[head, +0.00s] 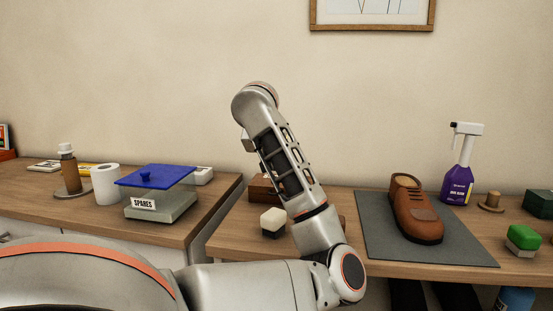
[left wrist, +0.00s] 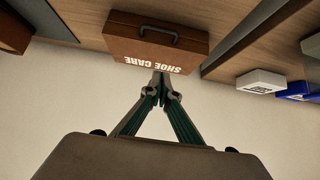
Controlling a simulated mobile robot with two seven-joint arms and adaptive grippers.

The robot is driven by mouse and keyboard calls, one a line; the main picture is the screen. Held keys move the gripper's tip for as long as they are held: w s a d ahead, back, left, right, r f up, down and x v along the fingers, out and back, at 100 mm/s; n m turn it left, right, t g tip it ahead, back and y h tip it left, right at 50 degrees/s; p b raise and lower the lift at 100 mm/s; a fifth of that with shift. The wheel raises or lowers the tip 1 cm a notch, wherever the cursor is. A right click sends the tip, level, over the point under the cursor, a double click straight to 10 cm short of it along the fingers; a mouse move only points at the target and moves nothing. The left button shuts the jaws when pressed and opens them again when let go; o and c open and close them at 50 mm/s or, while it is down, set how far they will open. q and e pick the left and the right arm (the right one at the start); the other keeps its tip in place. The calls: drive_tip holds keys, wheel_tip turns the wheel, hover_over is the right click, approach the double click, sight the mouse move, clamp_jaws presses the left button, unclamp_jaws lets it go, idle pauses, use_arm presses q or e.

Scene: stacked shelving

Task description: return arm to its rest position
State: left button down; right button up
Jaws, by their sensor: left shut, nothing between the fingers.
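My left arm comes in from the left in the head view and bends upward at the middle. Its gripper is not clearly visible there, behind the arm. In the left wrist view my left gripper (left wrist: 161,80) is shut and empty. Its fingertips point toward a brown case marked SHOE CARE (left wrist: 155,43), which appears upside down. I cannot tell how far apart the fingertips and the case are. The case shows partly in the head view (head: 262,187), mostly hidden by my arm. My right gripper is in neither view.
A brown shoe (head: 416,210) stands on a grey mat (head: 456,250) on the right table. A brush-like block (head: 273,222) sits left of my elbow. A clear SPARES box with blue lid (head: 155,178) stands on the left table. A purple spray bottle (head: 458,182) stands behind right.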

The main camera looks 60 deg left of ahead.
use_arm(q)
drive_tip(key=shift+s+d+f, duration=0.3)
drive_tip(key=shift+d, duration=0.05)
